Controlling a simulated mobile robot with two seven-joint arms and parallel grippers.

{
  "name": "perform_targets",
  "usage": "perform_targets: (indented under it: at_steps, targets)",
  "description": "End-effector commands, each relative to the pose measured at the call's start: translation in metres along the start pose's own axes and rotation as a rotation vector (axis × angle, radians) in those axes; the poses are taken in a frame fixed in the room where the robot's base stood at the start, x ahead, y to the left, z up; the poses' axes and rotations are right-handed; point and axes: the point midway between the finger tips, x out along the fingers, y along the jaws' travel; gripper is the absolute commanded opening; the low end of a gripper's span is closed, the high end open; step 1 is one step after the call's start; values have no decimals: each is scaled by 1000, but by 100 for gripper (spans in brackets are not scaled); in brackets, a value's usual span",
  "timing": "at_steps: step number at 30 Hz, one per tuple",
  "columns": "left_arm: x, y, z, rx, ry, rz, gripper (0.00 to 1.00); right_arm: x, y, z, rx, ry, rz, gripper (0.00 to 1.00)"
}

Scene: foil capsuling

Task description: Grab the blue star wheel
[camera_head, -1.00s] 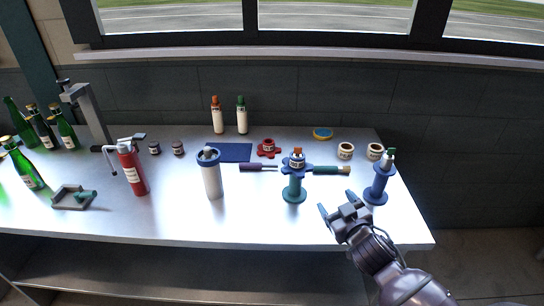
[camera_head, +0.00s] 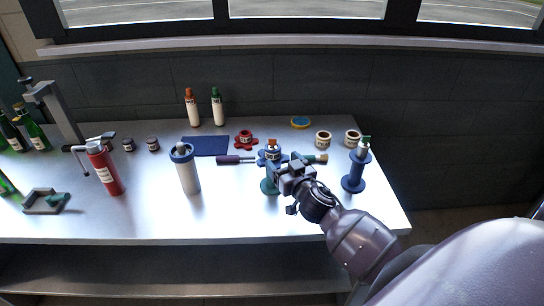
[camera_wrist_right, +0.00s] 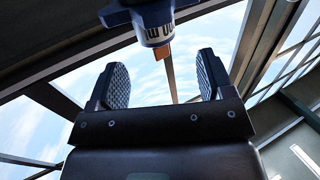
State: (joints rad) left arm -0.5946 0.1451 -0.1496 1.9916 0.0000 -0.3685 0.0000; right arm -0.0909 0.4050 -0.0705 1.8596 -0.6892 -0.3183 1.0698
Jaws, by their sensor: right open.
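The blue star wheel (camera_head: 262,155) sits on top of a teal stand (camera_head: 267,186), with a small labelled jar with an orange top (camera_head: 272,147) at its middle. My right gripper (camera_head: 284,170) is at the right front of the wheel and covers part of it and of the stand. In the right wrist view the gripper (camera_wrist_right: 158,78) is open with nothing between its two fingers. The blue wheel (camera_wrist_right: 115,15) and the labelled jar (camera_wrist_right: 155,22) show at the top edge, beyond the fingertips. My left gripper is not in view.
A red star wheel (camera_head: 246,140) lies behind the blue one. A purple-handled tool (camera_head: 229,160) and a teal-handled brush (camera_head: 318,159) lie beside it. A blue stand (camera_head: 354,178) is to the right, a white canister (camera_head: 187,170) to the left. The table front is clear.

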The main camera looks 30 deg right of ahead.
Motion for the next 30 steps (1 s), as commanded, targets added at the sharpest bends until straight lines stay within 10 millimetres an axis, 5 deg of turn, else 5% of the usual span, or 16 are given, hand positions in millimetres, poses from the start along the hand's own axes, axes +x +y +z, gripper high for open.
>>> perform_targets:
  at_steps: [17, 27, 30]
  targets:
    - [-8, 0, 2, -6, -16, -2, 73, 55, 4, -2, -1, 0, -1, 74]
    - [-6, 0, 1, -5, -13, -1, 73, 60, 4, -1, 0, -1, -1, 74]
    - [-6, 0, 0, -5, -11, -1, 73, 60, 5, -1, 0, -1, 0, 59]
